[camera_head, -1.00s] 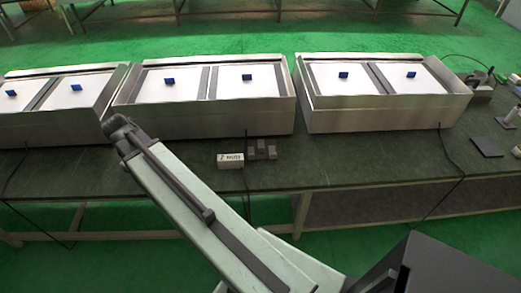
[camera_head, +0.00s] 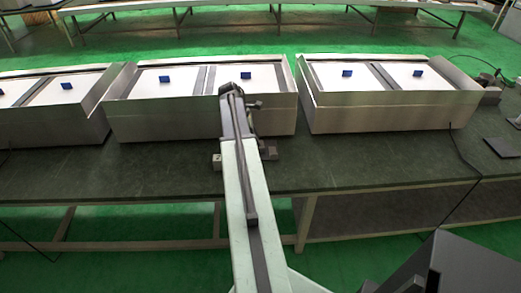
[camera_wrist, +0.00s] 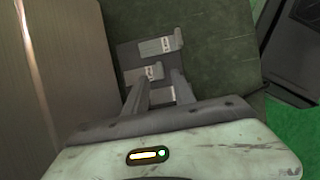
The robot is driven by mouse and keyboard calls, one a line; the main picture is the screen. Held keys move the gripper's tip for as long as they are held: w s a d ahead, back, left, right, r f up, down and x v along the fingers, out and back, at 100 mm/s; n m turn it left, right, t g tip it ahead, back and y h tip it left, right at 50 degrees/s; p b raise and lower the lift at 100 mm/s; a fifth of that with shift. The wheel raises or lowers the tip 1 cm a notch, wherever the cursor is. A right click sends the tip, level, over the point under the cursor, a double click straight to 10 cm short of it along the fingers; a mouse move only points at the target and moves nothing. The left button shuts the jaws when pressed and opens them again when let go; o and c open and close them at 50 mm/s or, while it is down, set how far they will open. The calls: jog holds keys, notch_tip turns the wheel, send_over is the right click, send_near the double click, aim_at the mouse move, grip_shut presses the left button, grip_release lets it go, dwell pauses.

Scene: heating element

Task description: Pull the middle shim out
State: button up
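In the wrist view three small grey pieces with pale labels sit on a dark grey base: a far one (camera_wrist: 158,46), a middle one (camera_wrist: 151,73) and a near one (camera_wrist: 167,95). The middle one looks like the middle shim. My gripper (camera_wrist: 159,78) is open, its two fingers apart and pointing toward the middle piece, with the near label seen between them. Whether the fingers reach either side of the middle piece cannot be told. In the head view my arm partly hides these grey blocks (camera_head: 269,152), and my gripper (camera_head: 245,102) shows only partly.
A metal box (camera_wrist: 25,90) stands close on the left in the wrist view. In the head view, metal boxes with white panels and blue tabs line the dark table (camera_head: 380,170), including a right one (camera_head: 390,115). The front of the table is clear.

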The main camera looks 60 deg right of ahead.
jog(key=b+x, duration=0.3)
jog(key=x, duration=0.1)
jog(key=shift+d+f, duration=0.1)
jog(key=shift+f, duration=0.3)
jog(key=shift+r, duration=0.1)
grip_shut()
dwell(0.9)
